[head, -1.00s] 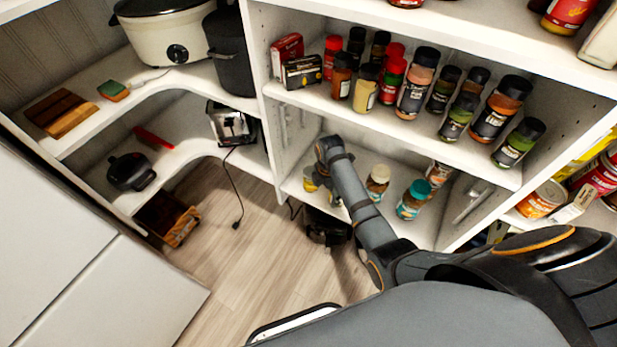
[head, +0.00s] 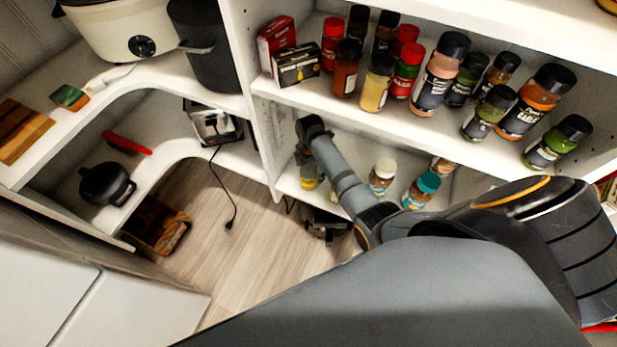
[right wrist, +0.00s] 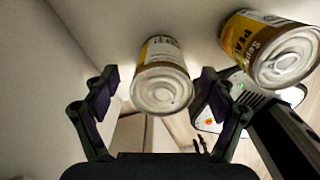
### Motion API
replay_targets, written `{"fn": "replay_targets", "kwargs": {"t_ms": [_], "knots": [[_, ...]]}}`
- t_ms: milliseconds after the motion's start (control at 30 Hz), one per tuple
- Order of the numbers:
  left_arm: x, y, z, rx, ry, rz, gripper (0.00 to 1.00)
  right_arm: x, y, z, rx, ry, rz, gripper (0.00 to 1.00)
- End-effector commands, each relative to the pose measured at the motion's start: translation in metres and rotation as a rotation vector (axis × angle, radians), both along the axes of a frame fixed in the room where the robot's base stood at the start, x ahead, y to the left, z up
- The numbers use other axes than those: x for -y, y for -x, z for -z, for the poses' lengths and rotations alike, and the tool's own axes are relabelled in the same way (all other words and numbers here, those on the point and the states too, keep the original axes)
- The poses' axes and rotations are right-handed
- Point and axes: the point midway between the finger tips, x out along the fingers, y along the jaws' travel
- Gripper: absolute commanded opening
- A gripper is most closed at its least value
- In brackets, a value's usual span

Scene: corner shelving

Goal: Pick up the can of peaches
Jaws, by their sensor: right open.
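In the right wrist view, my right gripper (right wrist: 159,76) is open, with its two fingers spread on either side of a can with a gold and white label (right wrist: 161,75). The fingers look apart from this can, and its label is too small to read surely. A second can with a yellow and brown label (right wrist: 270,45), whose lettering looks like "PEA…", is at the right, outside the fingers. In the head view, a small yellow can (head: 308,183) shows on the low shelf, partly hidden by my right gripper (head: 305,165). My left gripper is not in view.
Two jars, one white-capped (head: 382,177) and one teal-capped (head: 422,190), stand on the low shelf to the right of my right arm. A shelf above (head: 420,125) carries several spice jars. A white upright panel (head: 255,110) bounds the shelf on the left.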

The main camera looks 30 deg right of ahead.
Motion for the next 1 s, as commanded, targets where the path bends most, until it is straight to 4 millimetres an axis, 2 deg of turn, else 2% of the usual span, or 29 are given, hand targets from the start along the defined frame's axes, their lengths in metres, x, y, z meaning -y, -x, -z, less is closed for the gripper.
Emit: {"fn": "replay_targets", "kwargs": {"t_ms": [200, 300, 567, 1000], "knots": [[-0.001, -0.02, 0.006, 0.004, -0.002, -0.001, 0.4, -0.005, 0.004, 0.038, -0.003, 0.001, 0.0, 0.84], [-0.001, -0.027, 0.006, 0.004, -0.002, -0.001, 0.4, -0.005, 0.004, 0.049, -0.002, 0.001, 0.0, 0.84], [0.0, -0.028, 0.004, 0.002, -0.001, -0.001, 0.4, -0.005, 0.003, 0.05, 0.0, 0.0, 0.0, 0.84], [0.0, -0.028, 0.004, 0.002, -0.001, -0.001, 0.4, -0.005, 0.004, 0.05, -0.001, 0.0, 0.0, 0.26]]}}
